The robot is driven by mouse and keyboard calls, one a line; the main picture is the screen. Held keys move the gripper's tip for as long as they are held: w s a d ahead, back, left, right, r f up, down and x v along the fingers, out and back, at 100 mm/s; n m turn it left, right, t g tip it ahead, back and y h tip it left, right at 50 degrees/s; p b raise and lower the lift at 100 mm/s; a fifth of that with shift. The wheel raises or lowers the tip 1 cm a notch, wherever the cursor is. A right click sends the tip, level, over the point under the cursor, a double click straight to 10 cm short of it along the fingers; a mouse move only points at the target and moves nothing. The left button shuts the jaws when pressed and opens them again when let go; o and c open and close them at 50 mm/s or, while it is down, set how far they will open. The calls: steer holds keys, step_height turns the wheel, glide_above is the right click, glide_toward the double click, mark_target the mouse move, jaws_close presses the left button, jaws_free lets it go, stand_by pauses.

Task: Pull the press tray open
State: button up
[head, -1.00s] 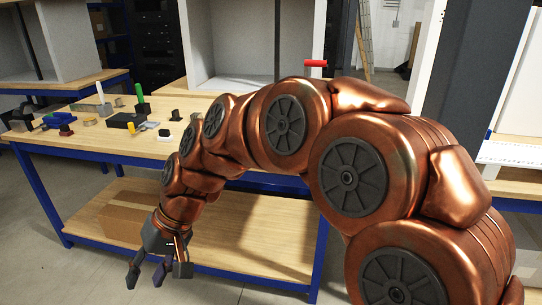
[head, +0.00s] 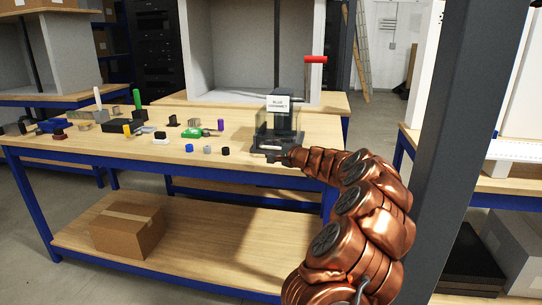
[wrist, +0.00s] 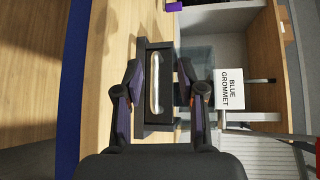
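The press (head: 278,122) stands near the right end of the workbench, with a white label reading BLUE GROMMET and a red-handled lever (head: 315,60). Its dark tray (wrist: 168,127) faces my gripper in the wrist view and has a pale bar handle (wrist: 155,83). My gripper (wrist: 158,72) is open, with one finger on each side of the handle. A gap shows between each finger and the handle. In the head view my gripper (head: 280,156) is small and dark at the front of the press, and finger details cannot be made out there.
Several small parts, including a green one (head: 192,132) and a blue one (head: 189,148), lie on the workbench (head: 95,160) left of the press. A cardboard box (head: 127,230) sits on the lower shelf. A dark post (head: 470,130) stands at right.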

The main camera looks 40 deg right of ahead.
mark_target(273, 148)
steer(key=shift+m+h, duration=0.6)
steer(key=shift+h, duration=0.1)
steer(key=d, duration=0.1)
steer(key=s+d+f, duration=0.1)
steer(key=d, duration=0.2)
steer(key=shift+s+f, duration=0.2)
steer(key=shift+s, duration=0.05)
steer(key=shift+w+d, duration=0.1)
steer(key=shift+d, duration=0.05)
steer(key=shift+p+x, duration=0.4)
steer(key=shift+x, duration=3.25)
steer(key=shift+f, duration=0.1)
steer(key=shift+c, duration=0.2)
